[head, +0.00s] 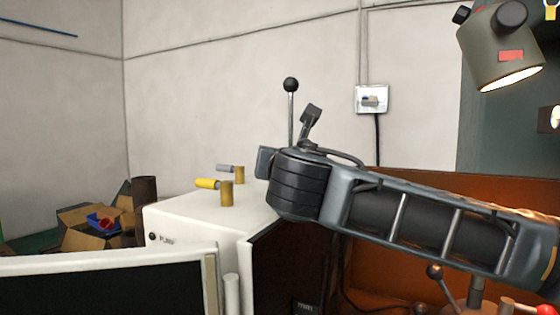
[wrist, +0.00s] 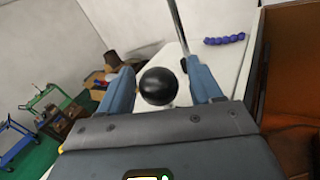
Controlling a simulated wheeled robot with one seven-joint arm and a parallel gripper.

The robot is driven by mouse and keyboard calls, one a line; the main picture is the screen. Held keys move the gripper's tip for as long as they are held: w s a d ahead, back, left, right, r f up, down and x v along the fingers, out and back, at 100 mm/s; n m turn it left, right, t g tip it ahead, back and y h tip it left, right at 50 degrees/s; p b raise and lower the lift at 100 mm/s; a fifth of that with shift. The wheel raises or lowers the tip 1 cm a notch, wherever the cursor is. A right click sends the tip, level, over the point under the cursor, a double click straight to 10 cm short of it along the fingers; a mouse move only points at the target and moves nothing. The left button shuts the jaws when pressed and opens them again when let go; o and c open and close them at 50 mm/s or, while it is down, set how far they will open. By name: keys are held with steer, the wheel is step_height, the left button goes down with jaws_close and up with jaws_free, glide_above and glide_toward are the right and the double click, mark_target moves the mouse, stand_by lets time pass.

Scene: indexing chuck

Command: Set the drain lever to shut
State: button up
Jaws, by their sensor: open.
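My gripper (head: 265,162) is mostly turned away in the head view, above the right part of a white cabinet (head: 185,222). In the wrist view my gripper (wrist: 160,84) is open, with a black ball knob (wrist: 158,87) between its two blue-grey fingers. I cannot tell whether they touch it. On the cabinet top stand two brass posts, one with a yellow handle (head: 207,183), one with a grey handle (head: 226,168); both handles point left. A thin rod with a black ball (head: 291,85) rises behind my gripper. No label reading "drain" is legible, so I cannot tell which is the drain lever.
A lamp (head: 505,50) hangs at the upper right. Another ball-ended lever (head: 435,272) stands below my arm. A purple beaded piece (wrist: 225,40) lies on the white surface. Boxes (head: 95,220) stand at the left. An orange panel (head: 450,190) is behind my arm.

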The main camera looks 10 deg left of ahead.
steer(key=b+v, duration=0.1)
steer(key=v, duration=0.5)
steer(key=shift+s+d+f, duration=0.1)
steer(key=shift+s, duration=0.25)
